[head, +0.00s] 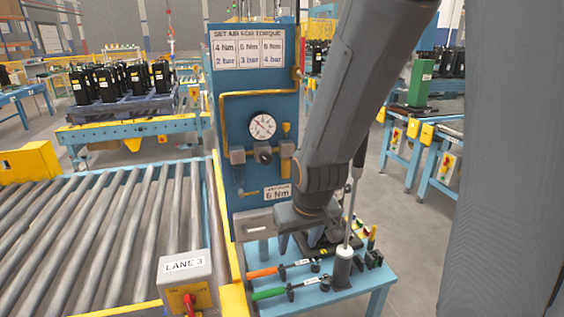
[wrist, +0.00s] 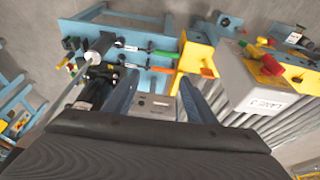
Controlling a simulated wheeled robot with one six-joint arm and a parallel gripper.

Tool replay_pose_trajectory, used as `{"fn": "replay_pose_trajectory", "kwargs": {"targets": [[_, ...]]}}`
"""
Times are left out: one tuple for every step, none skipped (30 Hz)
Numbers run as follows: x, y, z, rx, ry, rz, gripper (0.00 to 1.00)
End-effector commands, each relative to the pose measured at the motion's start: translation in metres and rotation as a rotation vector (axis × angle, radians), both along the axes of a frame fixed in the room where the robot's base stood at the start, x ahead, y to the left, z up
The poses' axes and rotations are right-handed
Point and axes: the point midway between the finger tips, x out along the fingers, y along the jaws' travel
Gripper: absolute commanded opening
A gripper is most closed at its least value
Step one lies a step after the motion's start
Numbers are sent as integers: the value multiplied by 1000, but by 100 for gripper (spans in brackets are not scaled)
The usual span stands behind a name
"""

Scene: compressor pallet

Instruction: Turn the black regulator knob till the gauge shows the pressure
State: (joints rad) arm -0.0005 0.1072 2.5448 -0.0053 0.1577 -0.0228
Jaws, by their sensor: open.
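The black regulator knob (head: 263,155) sits on the blue panel (head: 235,100) in the head view, just below the round white pressure gauge (head: 262,126). The gauge has a dark needle, but its numbers are too small to read. A sign (head: 248,50) pairs 4 Nm with 2 bar, 6 Nm with 3 bar and 8 Nm with 4 bar. A tag (head: 277,193) low on the panel reads 6 Nm. My gripper (head: 306,240) is open and points down over the blue bench, right of and below the knob, apart from it. The wrist view (wrist: 158,88) shows its two spread fingers.
The blue bench (head: 374,278) holds a green-handled tool (head: 268,294), an orange-handled tool (head: 262,272) and an upright rod in a holder (head: 343,268). A grey box (head: 254,222) stands beside the panel. The roller conveyor (head: 100,240) and the LANE 3 box (head: 185,275) are at left.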

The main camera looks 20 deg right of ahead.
Motion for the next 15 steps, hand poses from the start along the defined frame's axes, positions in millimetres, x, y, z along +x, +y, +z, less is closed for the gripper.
{"fn": "replay_pose_trajectory", "kwargs": {"targets": [[21,-1,-6,-4,-68,8,51],[34,-2,-7,-6,-118,14,51],[53,-2,-7,-10,-187,22,51],[66,-3,-7,-14,-239,28,51],[79,-3,-6,-17,-290,34,51],[96,-3,-4,-21,-360,41,51],[107,-4,-2,-25,-412,47,51],[118,-4,0,-29,-463,53,51],[131,-4,4,-34,-532,60,51],[141,-4,7,-37,-585,65,51],[150,-5,11,-42,-637,69,51],[161,-5,16,-47,-706,75,51],[168,-5,21,-51,-757,80,51],[174,-4,26,-56,-807,84,51],[181,-4,32,-61,-870,88,51]]}}
